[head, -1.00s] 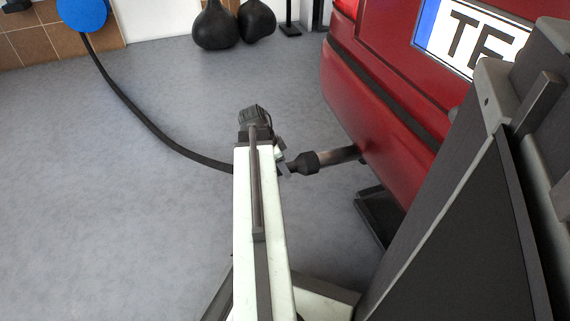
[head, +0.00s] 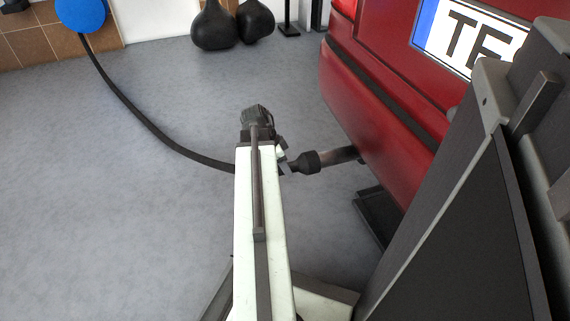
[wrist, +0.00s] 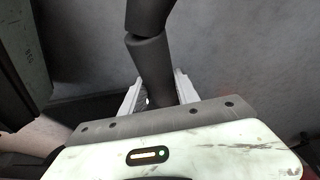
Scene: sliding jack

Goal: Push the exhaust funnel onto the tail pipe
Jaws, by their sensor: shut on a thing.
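The exhaust funnel (head: 307,162) is dark, with a wide end facing right and a narrower neck to the left. The grey tail pipe (head: 343,155) sticks out to the left from under the red car's bumper. The funnel's wide end meets the pipe's end, in line with it; how far it is over the pipe I cannot tell. My gripper (head: 283,157) is at the funnel's neck, partly hidden by my arm. In the wrist view my gripper (wrist: 158,90) has its light fingers on either side of a dark grey round piece (wrist: 150,62), the funnel's neck or hose end.
A black hose (head: 150,125) runs from a blue disc (head: 82,14) at the wall to behind my arm. The red car (head: 375,115) fills the right. Two dark bags (head: 214,27) lie at the back. The grey floor at left is clear.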

